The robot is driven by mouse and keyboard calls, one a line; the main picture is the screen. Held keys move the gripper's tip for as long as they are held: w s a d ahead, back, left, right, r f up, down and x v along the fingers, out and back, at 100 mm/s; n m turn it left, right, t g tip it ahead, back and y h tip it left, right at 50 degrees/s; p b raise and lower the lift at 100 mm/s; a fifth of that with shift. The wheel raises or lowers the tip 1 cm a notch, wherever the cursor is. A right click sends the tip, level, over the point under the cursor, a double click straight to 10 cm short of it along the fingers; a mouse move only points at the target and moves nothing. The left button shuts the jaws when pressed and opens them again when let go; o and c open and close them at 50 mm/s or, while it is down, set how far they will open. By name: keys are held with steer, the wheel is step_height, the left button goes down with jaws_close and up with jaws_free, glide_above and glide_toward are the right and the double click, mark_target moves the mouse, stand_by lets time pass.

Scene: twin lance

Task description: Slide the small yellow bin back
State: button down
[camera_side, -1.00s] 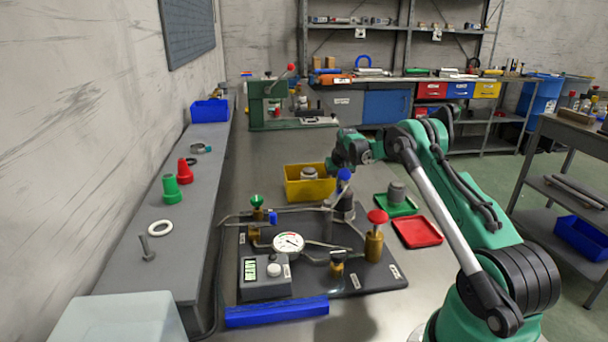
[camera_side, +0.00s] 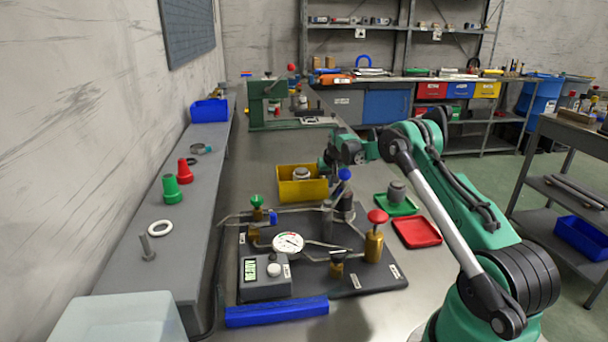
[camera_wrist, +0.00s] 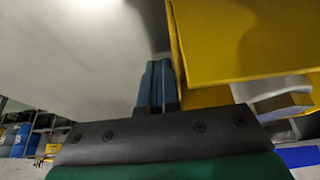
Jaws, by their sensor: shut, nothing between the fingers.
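The small yellow bin (camera_side: 303,190) stands upright on the metal bench behind the dark fixture plate, with a grey round metal part (camera_side: 301,173) in it. My gripper (camera_side: 326,168) is low at the bin's back right corner, its fingers partly hidden in the side view. In the wrist view the blue-grey fingers (camera_wrist: 157,68) are shut together and empty. They lie right beside the yellow bin wall (camera_wrist: 225,45); I cannot tell for certain whether they touch it.
The fixture plate (camera_side: 350,282) with gauge, valves and a blue-topped post (camera_side: 344,195) is just in front of the bin. Green (camera_side: 397,207) and red (camera_side: 417,232) trays lie to the right. A green press (camera_side: 280,105) stands farther back. Bench left of the bin is clear.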

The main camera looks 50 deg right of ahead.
mark_target(300, 176)
steer(key=shift+w+a, duration=0.7)
steer(key=shift+w+a, duration=0.1)
steer(key=shift+w+a, duration=0.6)
steer(key=shift+w+a, duration=0.7)
steer(key=shift+w+a, duration=0.1)
steer(key=shift+w, duration=0.05)
stand_by(0.3)
steer(key=shift+w+a, duration=0.6)
steer(key=shift+w+a, duration=0.1)
steer(key=shift+w+a, duration=0.6)
